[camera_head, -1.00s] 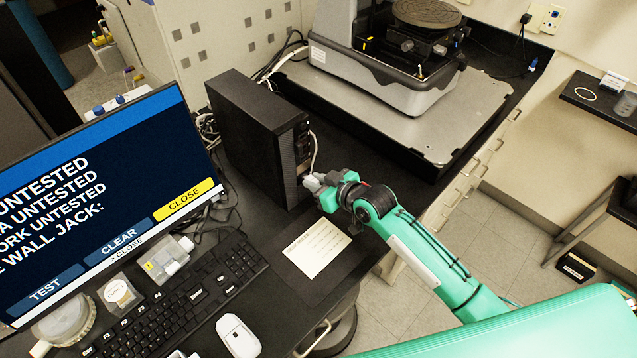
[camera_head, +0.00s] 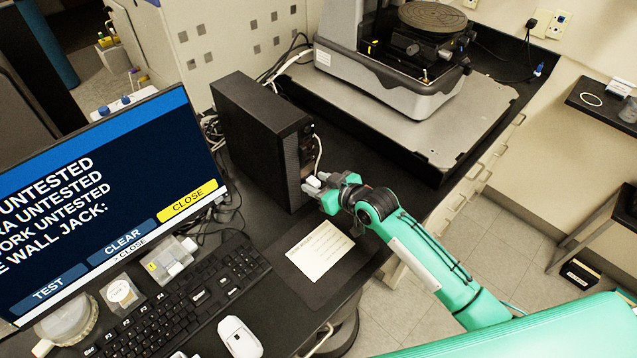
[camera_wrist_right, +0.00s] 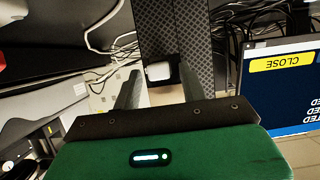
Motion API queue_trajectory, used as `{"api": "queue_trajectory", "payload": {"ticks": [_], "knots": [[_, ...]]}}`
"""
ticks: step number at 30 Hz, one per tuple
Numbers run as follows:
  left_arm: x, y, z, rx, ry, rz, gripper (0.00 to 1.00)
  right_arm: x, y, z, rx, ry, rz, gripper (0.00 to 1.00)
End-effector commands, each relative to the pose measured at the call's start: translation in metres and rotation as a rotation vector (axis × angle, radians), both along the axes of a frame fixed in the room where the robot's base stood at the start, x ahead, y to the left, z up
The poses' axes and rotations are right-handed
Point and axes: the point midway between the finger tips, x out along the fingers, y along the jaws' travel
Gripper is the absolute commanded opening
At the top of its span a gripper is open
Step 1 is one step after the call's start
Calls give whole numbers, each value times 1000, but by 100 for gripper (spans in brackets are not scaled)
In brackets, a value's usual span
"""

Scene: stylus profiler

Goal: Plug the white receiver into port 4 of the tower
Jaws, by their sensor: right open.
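The black tower (camera_head: 262,135) stands upright on the dark bench, its port side facing my right arm. My right gripper (camera_head: 316,185) is at the lower part of that side. The white receiver (camera_head: 313,182) shows at its fingertips. In the right wrist view the receiver (camera_wrist_right: 158,72) is a small white block between the two grey fingers (camera_wrist_right: 159,74), against or very near the tower's dark perforated face (camera_wrist_right: 174,28). The fingers are apart, with a gap beside the receiver. Port 4 and the receiver's plug end are hidden, so I cannot tell whether it is seated. My left gripper is not in view.
A white cable (camera_head: 318,152) hangs from the tower's port side just above my gripper. A paper note (camera_head: 320,250) lies in front. The monitor (camera_head: 105,205), keyboard (camera_head: 190,295) and mouse (camera_head: 238,337) are at the left. The profiler (camera_head: 400,85) stands behind on a grey plate.

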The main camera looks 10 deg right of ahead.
Motion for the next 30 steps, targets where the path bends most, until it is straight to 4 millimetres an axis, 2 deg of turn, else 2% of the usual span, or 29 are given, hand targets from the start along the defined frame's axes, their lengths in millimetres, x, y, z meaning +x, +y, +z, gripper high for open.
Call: {"api": "queue_trajectory", "payload": {"ticks": [21, 30], "knots": [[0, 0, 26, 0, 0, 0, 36, -54, -36, 1, -1, 2, 0, 43], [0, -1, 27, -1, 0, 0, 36, -58, -39, 0, 0, 0, 0, 43]]}}
